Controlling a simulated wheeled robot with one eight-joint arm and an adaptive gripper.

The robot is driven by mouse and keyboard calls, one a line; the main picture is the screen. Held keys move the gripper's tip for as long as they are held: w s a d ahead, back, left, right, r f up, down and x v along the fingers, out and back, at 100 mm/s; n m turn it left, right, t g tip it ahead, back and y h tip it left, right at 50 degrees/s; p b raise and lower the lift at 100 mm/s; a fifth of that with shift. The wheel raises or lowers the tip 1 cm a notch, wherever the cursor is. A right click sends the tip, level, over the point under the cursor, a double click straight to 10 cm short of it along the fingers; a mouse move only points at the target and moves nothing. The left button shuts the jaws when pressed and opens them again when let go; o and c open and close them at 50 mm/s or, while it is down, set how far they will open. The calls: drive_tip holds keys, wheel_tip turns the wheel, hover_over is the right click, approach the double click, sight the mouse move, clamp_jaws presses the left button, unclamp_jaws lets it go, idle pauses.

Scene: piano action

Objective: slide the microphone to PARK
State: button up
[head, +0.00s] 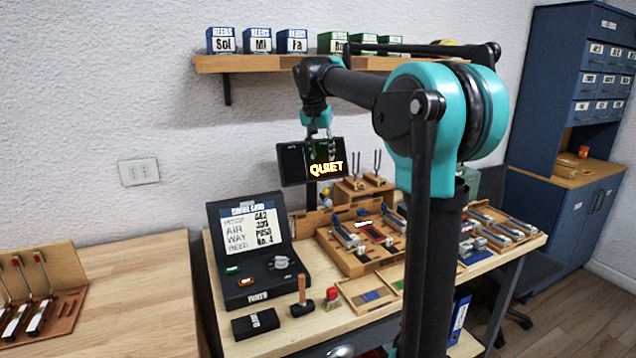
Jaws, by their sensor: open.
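I cannot make out the microphone or a PARK mark for certain in the head view; the small parts on the bench are too fine to tell, and my arm hides some of the right side. A wooden fixture (358,262) with metal and red parts stands on the workbench (270,338). My gripper (322,158) is open, points down and appears empty. It hangs above the bench, in front of a dark display (293,167) that reads QUIET, and is apart from the fixture.
An open black case (252,290) with a printed card stands left of the fixture. A hammer (302,292), a red-topped piece (332,295) and a black box (256,324) lie near the front edge. Tuning forks (362,165) stand behind. A shelf (270,64) holds several boxes.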

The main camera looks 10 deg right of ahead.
drive_tip(key=w, duration=0.1)
approach(325, 189)
drive_tip(key=x, duration=0.8)
drive_tip(key=shift+w+d+f, duration=0.15)
drive_tip(key=shift+d+f, duration=0.05)
drive_tip(key=shift+c, duration=0.3)
clamp_jaws()
drive_tip(key=shift+a, duration=0.1)
